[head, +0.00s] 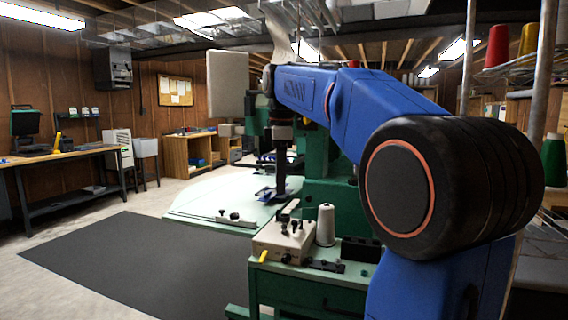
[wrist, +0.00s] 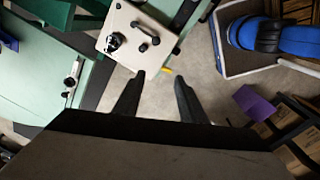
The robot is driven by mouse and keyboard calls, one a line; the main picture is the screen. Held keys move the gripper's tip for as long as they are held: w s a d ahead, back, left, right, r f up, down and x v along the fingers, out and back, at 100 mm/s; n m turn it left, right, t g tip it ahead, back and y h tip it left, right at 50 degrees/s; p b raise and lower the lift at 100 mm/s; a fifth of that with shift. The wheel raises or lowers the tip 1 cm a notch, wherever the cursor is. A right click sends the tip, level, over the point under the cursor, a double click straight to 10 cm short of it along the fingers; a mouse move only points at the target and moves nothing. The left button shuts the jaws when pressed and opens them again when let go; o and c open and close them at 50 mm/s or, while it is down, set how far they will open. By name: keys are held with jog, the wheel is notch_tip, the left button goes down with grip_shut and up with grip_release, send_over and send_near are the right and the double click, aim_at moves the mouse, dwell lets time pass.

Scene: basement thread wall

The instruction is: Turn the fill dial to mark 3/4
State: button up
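A cream control box (head: 281,243) with several small dark knobs stands on the green bench in the head view. It shows from above in the wrist view (wrist: 130,58). A round dark knob with a bright top (wrist: 113,42) and a dark lever-like handle (wrist: 149,35) sit on its face. I cannot tell which is the fill dial, and no scale marks can be read. My gripper (wrist: 160,78) has its two dark fingers apart, with nothing between them. In the picture the fingertips are just below the box's lower edge, apart from the knobs.
A white thread cone (head: 325,226) and a black block (head: 360,249) stand beside the box. A pale green table (head: 205,205) with a clamp-like fitting lies to the left. A dark mat (head: 125,262) covers open floor. A purple block (wrist: 255,103) shows at right in the wrist view.

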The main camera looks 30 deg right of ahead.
jog(key=w+d+r+n, duration=0.2)
jog(key=w+d+r, duration=0.1)
jog(key=w+d, duration=0.1)
jog(key=shift+w+n+g, duration=0.3)
jog(key=shift+w+g, duration=0.05)
jog(key=shift+g, duration=0.05)
dwell(0.4)
jog(key=s+a+f+m+t, duration=0.1)
jog(key=s+a+f+m, duration=0.4)
jog(key=s+f, duration=0.5)
jog(key=s+a+f+m+t, duration=0.2)
jog(key=s+a+f+m, duration=0.3)
jog(key=s+f, duration=0.5)
jog(key=s+a+f+m+t, duration=0.1)
jog(key=s+a+f+m, duration=0.4)
jog(key=s+f, duration=0.5)
notch_tip(320, 180, down, 2)
jog(key=shift+a+f+t, duration=0.25)
jog(key=shift+a+t, duration=0.05)
jog(key=shift+t, duration=0.1)
jog(key=shift+s, duration=0.1)
